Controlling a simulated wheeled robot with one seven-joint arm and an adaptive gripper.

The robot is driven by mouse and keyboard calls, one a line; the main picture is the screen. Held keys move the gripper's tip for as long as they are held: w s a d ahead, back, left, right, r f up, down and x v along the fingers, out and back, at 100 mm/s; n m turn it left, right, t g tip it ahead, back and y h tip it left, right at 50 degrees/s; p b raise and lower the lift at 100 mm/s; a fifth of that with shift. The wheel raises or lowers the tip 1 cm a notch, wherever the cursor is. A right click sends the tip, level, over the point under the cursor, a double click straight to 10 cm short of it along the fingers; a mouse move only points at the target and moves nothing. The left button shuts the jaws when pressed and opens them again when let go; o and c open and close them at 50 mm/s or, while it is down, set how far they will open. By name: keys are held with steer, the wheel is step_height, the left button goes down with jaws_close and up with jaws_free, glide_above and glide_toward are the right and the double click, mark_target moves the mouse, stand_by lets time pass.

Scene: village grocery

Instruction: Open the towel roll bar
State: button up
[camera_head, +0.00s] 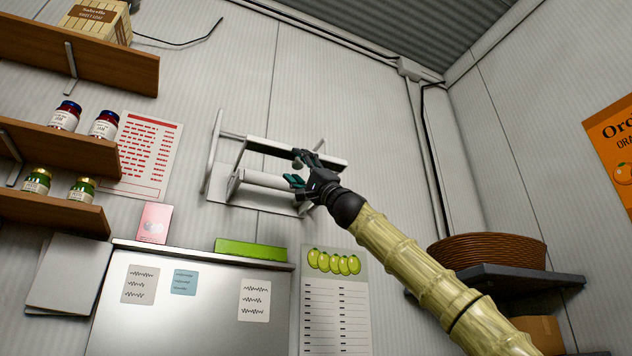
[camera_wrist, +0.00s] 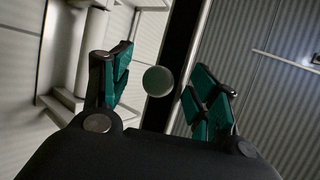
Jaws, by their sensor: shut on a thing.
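The towel roll holder (camera_head: 212,165) is a white frame on the back wall, with a white roll (camera_head: 265,181) across its lower part. The towel roll bar (camera_head: 262,146), pale on top and dark below, stands out above the roll. In the wrist view the bar is a dark strip (camera_wrist: 183,40) with a round grey knob (camera_wrist: 158,81) in front. My gripper (camera_head: 297,171) is at the bar's right part, its teal fingers (camera_wrist: 162,88) on either side of the knob and shut on it. The fingers' contact with the knob is not clearly visible.
Wooden shelves with jars (camera_head: 65,116) are at the left. Below the holder are a grey metal cabinet (camera_head: 205,315) with a green box (camera_head: 250,249) on top, and a wall chart (camera_head: 336,300). A wicker basket (camera_head: 487,250) sits on a dark shelf at the right.

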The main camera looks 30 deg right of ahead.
steer(key=v, duration=1.1)
steer(key=shift+d+h, duration=0.25)
steer(key=shift+h, duration=0.05)
steer(key=shift+s, duration=0.1)
